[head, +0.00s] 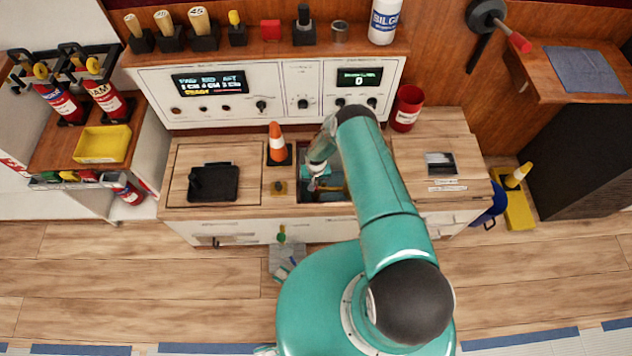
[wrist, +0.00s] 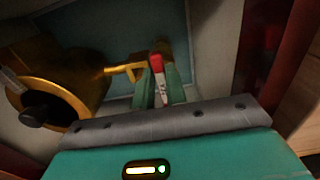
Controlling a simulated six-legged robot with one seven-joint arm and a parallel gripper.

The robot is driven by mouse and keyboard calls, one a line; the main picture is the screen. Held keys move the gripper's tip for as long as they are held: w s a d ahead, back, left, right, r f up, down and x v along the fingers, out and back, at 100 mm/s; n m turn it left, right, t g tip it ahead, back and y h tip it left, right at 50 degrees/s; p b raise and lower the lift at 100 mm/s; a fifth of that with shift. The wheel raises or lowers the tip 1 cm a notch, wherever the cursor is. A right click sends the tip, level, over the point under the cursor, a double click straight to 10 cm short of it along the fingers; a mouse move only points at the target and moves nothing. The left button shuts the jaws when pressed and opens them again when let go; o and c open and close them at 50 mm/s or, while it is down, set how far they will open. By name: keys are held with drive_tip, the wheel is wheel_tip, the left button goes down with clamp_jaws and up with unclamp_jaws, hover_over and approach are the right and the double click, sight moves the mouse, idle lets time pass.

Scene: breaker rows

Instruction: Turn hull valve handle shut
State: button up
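The hull valve sits inside an open recess (head: 335,197) in the wooden counter. In the wrist view its brass body (wrist: 62,88) with a dark round knob is at the left, and a brass arm (wrist: 122,70) reaches right from it. The valve handle (wrist: 157,63), red at its end and pale below, stands between my gripper's teal fingers (wrist: 161,84). The fingers lie close on both sides of it and appear shut on it. In the head view my gripper (head: 316,183) reaches down into the recess, and the valve is mostly hidden.
A black tray (head: 213,183) lies farther left, and a red can (head: 406,108) stands behind right. The white instrument panel (head: 280,84) rises behind. The recess walls are close around the gripper.

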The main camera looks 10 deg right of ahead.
clamp_jaws()
drive_tip(key=shift+d+n, duration=0.1)
drive_tip(key=shift+n, duration=0.2)
drive_tip(key=n, duration=0.3)
drive_tip(key=shift+d, duration=0.25)
drive_tip(key=n, duration=0.4)
drive_tip(key=shift+w+d+n, duration=0.15)
drive_tip(key=shift+d+n, duration=0.25)
drive_tip(key=n, duration=0.4)
drive_tip(key=shift+w+d+n, duration=0.25)
drive_tip(key=shift+w+n, duration=0.05)
drive_tip(key=n, duration=0.4)
drive_tip(key=shift+w+d+n, duration=0.15)
drive_tip(key=shift+w+n, duration=0.2)
drive_tip(key=shift+n, duration=0.05)
